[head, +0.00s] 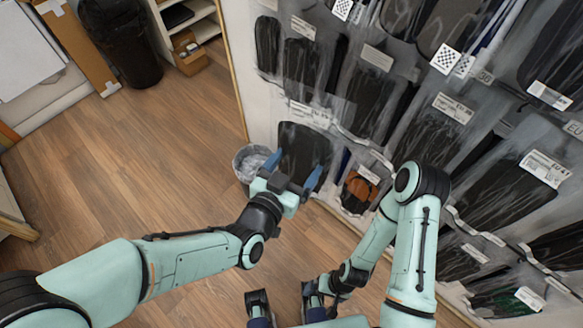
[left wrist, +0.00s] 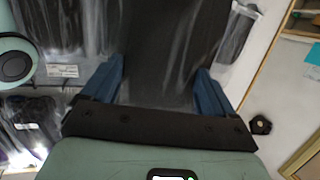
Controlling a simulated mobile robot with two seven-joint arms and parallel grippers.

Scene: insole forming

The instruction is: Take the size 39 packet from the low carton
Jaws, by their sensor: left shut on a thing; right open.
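Dark insole packets in clear film hang in rows on a wall panel in the head view. A dark packet (head: 303,146) is at the lower left of the panel, under a white label (head: 310,114) too small to read surely. My left gripper (head: 292,170) is shut on this packet's lower part, blue fingers at either side. In the left wrist view the dark packet (left wrist: 170,60) runs up between the two fingers (left wrist: 158,88). My right gripper (head: 284,292) is open and empty at the bottom, low in front of me. I cannot make out which box is the low carton.
A small lined waste bin (head: 239,165) stands on the floor just left of the held packet. A black bin (head: 120,45) and a brown cardboard box (head: 189,58) are at the upper left. A packet with an orange-brown item (head: 359,192) hangs to the right. The wooden floor (head: 150,160) is clear.

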